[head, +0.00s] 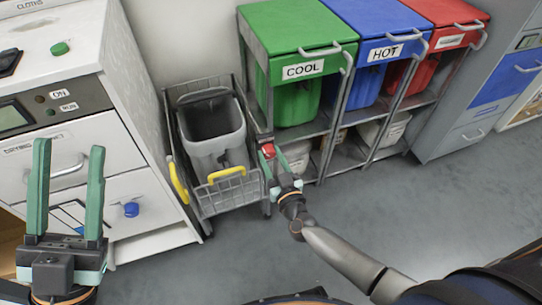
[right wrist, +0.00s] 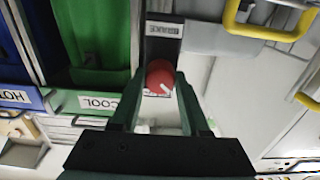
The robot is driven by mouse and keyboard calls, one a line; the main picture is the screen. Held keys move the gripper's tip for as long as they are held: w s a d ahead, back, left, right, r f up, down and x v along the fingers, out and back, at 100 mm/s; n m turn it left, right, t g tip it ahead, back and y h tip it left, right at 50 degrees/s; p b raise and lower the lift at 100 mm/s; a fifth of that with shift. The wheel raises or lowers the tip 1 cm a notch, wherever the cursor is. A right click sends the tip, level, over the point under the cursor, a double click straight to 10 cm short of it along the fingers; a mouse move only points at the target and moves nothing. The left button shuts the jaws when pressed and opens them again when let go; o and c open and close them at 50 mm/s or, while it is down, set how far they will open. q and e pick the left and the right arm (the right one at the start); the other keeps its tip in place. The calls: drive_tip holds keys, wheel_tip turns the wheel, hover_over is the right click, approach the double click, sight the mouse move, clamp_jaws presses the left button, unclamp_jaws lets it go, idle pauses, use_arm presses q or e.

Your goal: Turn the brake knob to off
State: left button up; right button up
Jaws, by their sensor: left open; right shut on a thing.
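The brake knob (head: 268,150) is red and sits on the side of the grey wire cart (head: 226,190), at its right front corner. In the right wrist view the knob (right wrist: 158,72) shows between the fingertips, with a white pointer mark toward the lower right. A dark plate with an upside-down BRAKE label (right wrist: 164,30) is beside it. My right gripper (head: 270,160) is shut on the knob; its fingers also show in the right wrist view (right wrist: 160,85). My left gripper (head: 68,150) is open and empty at the left, in front of the white cabinet. Other lettering by the knob is unreadable.
The cart holds a grey bin (head: 212,125) and has yellow handles (head: 227,174). Green COOL (head: 290,35), blue HOT (head: 375,30) and red (head: 440,12) bins stand in a rack to its right. A white cabinet (head: 75,140) is at left. Grey floor (head: 400,210) is clear at right.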

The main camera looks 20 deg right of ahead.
clamp_jaws()
drive_tip(key=shift+m, duration=0.9)
drive_tip(key=m, duration=0.7)
drive_tip(key=shift+m, duration=0.4)
drive_tip(key=m+b, duration=0.1)
drive_tip(key=m, duration=0.3)
drive_tip(key=shift+m, duration=0.3)
use_arm(q)
drive_tip(key=shift+d+f+b, duration=0.1)
drive_tip(key=shift+f+b, duration=0.4)
drive_tip(key=shift+f, duration=0.45)
use_arm(e)
drive_tip(key=shift+m, duration=1.8)
